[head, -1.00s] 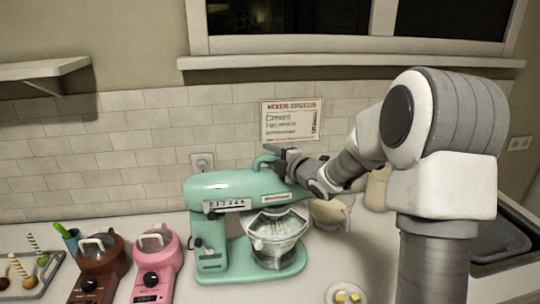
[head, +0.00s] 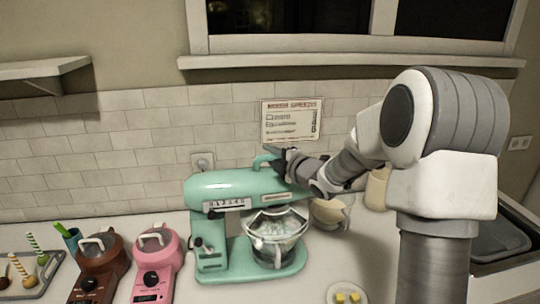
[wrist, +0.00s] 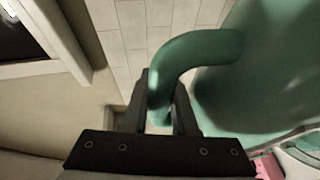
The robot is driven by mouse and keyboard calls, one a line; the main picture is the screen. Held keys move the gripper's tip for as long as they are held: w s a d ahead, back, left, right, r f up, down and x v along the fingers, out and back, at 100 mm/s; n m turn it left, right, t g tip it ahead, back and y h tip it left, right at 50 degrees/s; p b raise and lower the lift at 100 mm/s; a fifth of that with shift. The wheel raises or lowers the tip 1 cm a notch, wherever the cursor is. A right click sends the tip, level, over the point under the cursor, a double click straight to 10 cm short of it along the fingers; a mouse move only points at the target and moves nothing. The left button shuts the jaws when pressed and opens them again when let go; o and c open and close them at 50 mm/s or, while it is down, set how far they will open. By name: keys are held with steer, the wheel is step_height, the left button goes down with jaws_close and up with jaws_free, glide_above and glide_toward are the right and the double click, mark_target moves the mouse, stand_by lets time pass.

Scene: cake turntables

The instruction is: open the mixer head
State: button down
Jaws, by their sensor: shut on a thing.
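The teal stand mixer (head: 232,186) stands on the counter, its head level above the base. A curved teal handle (head: 263,162) rises from the head's right end. My gripper (head: 279,160) reaches in from the right and is shut on this handle. In the wrist view the handle (wrist: 195,48) passes down between the two dark fingers of my gripper (wrist: 162,105). The mixer bowl (head: 275,238) sits under the head, with pale contents and a clear guard around its top.
A pink appliance (head: 156,262) and a brown one (head: 98,268) stand left of the mixer. A cream bowl (head: 328,212) is behind it on the right. A small plate (head: 347,294) with yellow pieces lies at the front. The tiled wall (head: 80,150) is close behind.

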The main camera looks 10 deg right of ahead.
stand_by(0.8)
steer(key=shift+a+r+n+b, duration=0.3)
steer(key=shift+a+r, duration=0.1)
steer(key=shift+r, duration=0.1)
steer(key=a+r+n+g+h+b, duration=0.1)
steer(key=a+r+n+h+b, duration=0.1)
steer(key=a, duration=0.6)
steer(key=a+r+n+h+b, duration=0.3)
steer(key=a+r+n, duration=0.2)
steer(key=a, duration=0.4)
steer(key=shift+a+r+g, duration=0.3)
steer(key=shift+r+g, duration=0.1)
steer(key=shift+r, duration=0.45)
steer(key=c, duration=1)
jaws_free()
steer(key=shift+d, duration=0.1)
